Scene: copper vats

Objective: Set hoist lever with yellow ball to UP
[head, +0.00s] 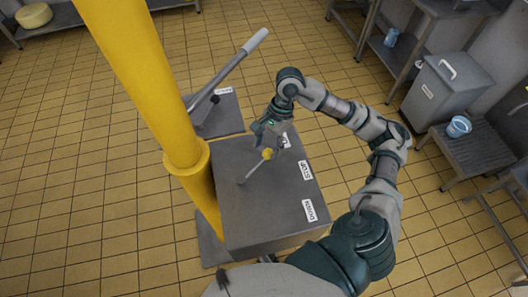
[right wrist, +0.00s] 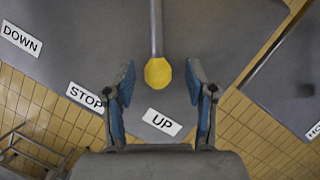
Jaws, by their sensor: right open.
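The hoist lever (head: 252,172) is a thin grey rod with a yellow ball (head: 267,154) on its end, rising from the top of a grey box (head: 235,215). In the right wrist view, the yellow ball (right wrist: 158,72) lies between the open fingers of my right gripper (right wrist: 160,95), with a gap on each side. The UP label (right wrist: 161,122) lies just beyond the ball; the STOP label (head: 305,170) and DOWN label (head: 310,210) are farther along the box edge. In the head view my right gripper (head: 270,138) is at the ball. My left gripper is not in view.
A thick yellow post (head: 150,75) stands left of the box. A larger lever with a pale handle (head: 228,70) rises from a second grey plate behind. A grey bin (head: 445,85) and a bench with a blue bucket (head: 459,127) stand at right. The tiled floor between is clear.

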